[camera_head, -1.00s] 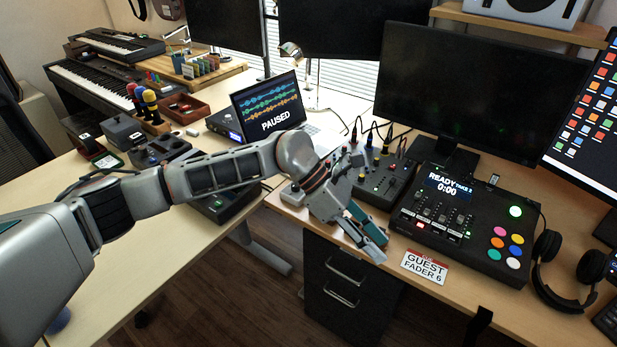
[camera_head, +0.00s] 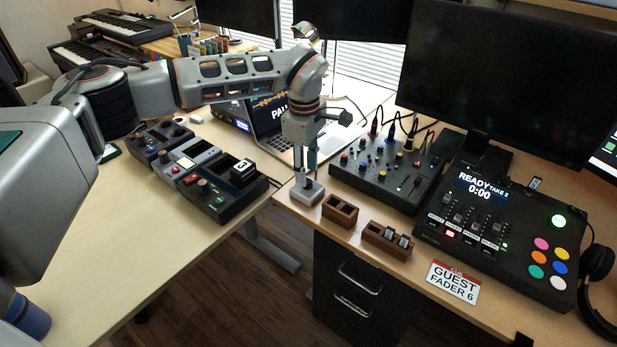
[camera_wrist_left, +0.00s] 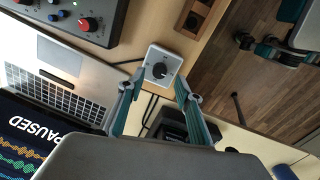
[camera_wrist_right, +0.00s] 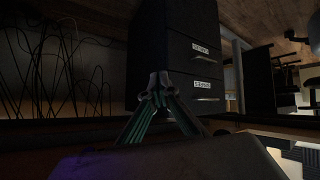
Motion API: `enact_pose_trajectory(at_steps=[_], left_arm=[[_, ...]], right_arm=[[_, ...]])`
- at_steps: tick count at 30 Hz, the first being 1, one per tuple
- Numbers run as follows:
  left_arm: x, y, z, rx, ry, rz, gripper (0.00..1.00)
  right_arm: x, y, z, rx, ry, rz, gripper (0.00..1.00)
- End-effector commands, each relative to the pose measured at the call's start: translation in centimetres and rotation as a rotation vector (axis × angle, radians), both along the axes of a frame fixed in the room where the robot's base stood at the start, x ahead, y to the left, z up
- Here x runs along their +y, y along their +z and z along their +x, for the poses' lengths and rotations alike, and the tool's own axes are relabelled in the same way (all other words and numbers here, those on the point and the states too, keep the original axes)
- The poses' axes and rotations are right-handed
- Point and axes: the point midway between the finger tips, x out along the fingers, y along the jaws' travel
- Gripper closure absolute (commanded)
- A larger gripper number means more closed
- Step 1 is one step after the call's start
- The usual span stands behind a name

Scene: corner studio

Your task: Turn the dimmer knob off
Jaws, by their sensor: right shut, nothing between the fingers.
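The dimmer is a small pale box (camera_head: 307,194) with a black knob on top, at the left front of the right desk. In the left wrist view its black knob (camera_wrist_left: 159,71) sits in the middle of a white plate (camera_wrist_left: 163,58). My left gripper (camera_head: 309,172) points down over the dimmer. In the left wrist view its fingers (camera_wrist_left: 161,88) are apart, one to each side of the knob; I cannot tell whether they touch it. My right gripper (camera_wrist_right: 158,84) is shut and empty, low in front of a dark drawer cabinet, and hidden in the head view.
Two wooden holders (camera_head: 340,210) (camera_head: 386,241) stand right of the dimmer. A black mixer (camera_head: 388,172) is behind them and a laptop (camera_head: 280,130) behind left. A control deck (camera_head: 500,235) and cue card (camera_head: 452,283) lie farther right. A gap separates the desks.

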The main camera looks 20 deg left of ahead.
Motion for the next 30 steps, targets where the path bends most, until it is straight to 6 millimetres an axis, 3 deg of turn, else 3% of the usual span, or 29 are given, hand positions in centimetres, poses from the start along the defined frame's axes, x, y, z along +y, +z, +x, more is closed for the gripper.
enact_pose_trajectory(at_steps=[1,6,17,18,22,30], left_arm=[[0.0,-1.1,0.0,0.005,0.000,-0.001,0.65],[-0.1,-2.8,0.1,0.002,0.000,-0.001,0.65],[-0.1,-3.2,0.2,-0.001,0.000,-0.001,0.65],[-0.1,-3.2,0.2,-0.001,0.000,-0.001,0.68],[-0.1,-3.3,0.2,-0.001,0.000,-0.001,1.00],[-0.1,-3.2,0.1,-0.001,0.008,-0.002,1.00]], right_arm=[[0.0,-0.2,0.0,0.002,0.000,0.000,1.00],[0.1,0.1,0.4,-0.009,0.001,0.002,1.00],[0.2,1.0,1.2,-0.030,0.004,0.005,1.00],[0.2,0.9,1.2,-0.029,0.004,0.005,1.00],[0.2,0.8,1.1,-0.026,0.004,0.005,1.00],[0.2,0.7,0.8,-0.021,0.003,0.005,1.00]])
